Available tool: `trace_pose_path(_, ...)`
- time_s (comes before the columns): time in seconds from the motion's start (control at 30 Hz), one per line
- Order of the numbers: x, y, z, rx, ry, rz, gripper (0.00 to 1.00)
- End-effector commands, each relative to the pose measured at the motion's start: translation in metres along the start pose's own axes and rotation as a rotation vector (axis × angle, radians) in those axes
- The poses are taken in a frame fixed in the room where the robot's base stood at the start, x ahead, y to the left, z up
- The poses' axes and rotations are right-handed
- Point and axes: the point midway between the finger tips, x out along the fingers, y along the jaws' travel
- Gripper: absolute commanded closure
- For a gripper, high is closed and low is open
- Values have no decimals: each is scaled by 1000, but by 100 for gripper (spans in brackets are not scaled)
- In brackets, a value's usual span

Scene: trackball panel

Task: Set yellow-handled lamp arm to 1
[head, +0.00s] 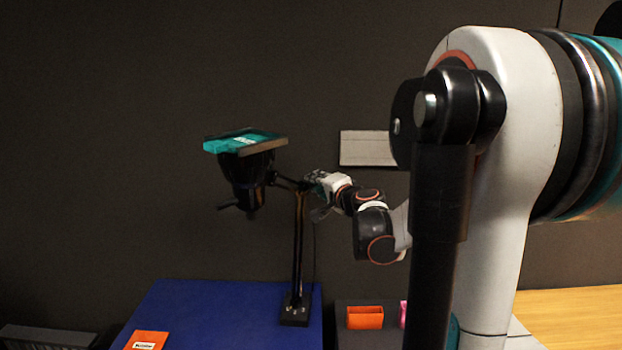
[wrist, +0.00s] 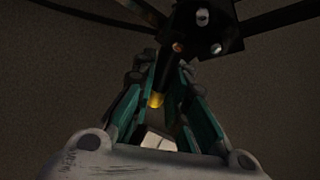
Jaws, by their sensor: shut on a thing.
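The lamp has a black post (head: 297,245) on a small base, with a dark lamp head (head: 248,180) at upper left. My gripper (head: 312,188) is beside the top of the post, where the lamp arm joins it. In the wrist view my gripper (wrist: 163,72) has its teal fingers closed around the dark, yellow-ended handle (wrist: 156,100) of the lamp arm. The black joint (wrist: 205,25) with round bolts lies just beyond the fingertips. In the head view the yellow handle is too small to pick out. No setting mark for 1 can be read.
A teal item (head: 240,142) sits on top of the lamp head. The lamp stands on a blue surface (head: 220,305) with an orange card (head: 147,340) at its front. An orange box (head: 365,317) is to the right. My own arm hides much of the right side.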

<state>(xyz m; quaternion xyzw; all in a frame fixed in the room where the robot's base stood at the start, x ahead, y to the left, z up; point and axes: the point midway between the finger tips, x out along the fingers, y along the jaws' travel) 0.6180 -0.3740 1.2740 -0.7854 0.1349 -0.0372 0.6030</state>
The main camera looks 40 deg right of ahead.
Motion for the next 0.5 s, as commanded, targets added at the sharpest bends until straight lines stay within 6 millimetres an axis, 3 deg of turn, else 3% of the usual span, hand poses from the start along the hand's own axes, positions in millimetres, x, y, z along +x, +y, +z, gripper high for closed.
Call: trace_pose_path(0.5, -14, 2, -5, 17, 150, 41, 100)
